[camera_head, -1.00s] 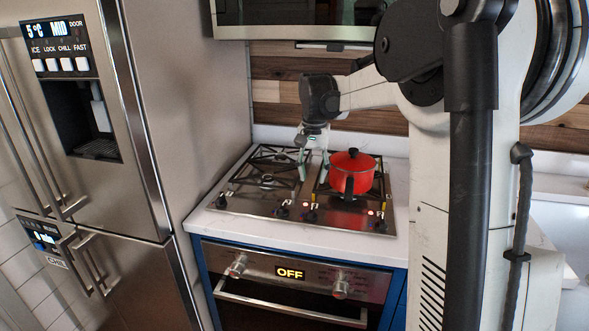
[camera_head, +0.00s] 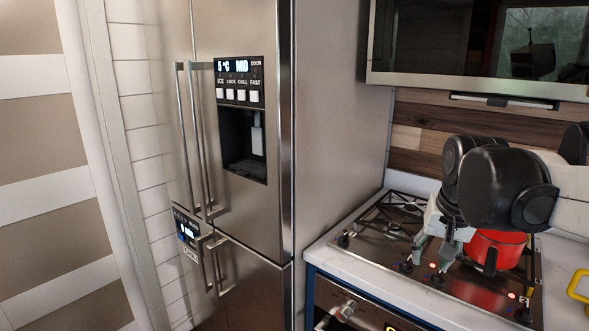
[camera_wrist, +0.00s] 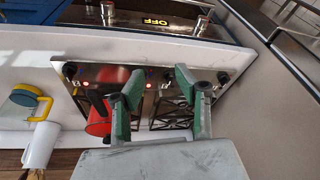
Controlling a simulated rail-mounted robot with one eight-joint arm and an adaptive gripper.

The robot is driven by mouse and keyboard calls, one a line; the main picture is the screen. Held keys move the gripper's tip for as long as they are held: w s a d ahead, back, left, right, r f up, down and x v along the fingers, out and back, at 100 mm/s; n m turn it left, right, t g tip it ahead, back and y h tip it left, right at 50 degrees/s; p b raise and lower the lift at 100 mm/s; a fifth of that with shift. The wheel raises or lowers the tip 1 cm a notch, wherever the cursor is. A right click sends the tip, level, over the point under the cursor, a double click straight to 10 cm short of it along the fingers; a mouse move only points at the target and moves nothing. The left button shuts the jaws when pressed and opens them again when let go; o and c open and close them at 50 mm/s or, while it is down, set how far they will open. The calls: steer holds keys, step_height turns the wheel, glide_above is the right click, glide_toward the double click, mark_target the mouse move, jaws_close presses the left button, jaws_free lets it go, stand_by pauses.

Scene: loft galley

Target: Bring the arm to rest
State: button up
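My gripper (camera_head: 429,258) is over the front part of the gas cooktop (camera_head: 375,238), left of the red pot (camera_head: 500,251). The wrist view shows its two green fingers (camera_wrist: 158,84) spread apart with nothing between them. The red pot sits on the right side of the cooktop, and my arm hides its top in the head view. In the wrist view the pot (camera_wrist: 97,123) is partly hidden behind the left finger. I cannot tell the exact gap between finger and pot.
A steel fridge (camera_head: 340,130) stands left of the counter. A microwave (camera_head: 480,45) hangs above the cooktop. An oven (camera_wrist: 170,15) with an "OFF" display is below. A yellow-handled jug (camera_wrist: 22,102) and a white cylinder (camera_wrist: 40,145) stand on the counter beyond the pot.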

steer(key=s+a+f+n+t, duration=0.1)
steer(key=s+a+f+n, duration=0.1)
steer(key=s, duration=0.5)
steer(key=s+a+f+n+t, duration=0.2)
steer(key=s+a+f, duration=0.2)
steer(key=s, duration=0.3)
steer(key=shift+a+y, duration=0.3)
steer(key=shift+a, duration=0.35)
steer(key=shift+s, duration=0.1)
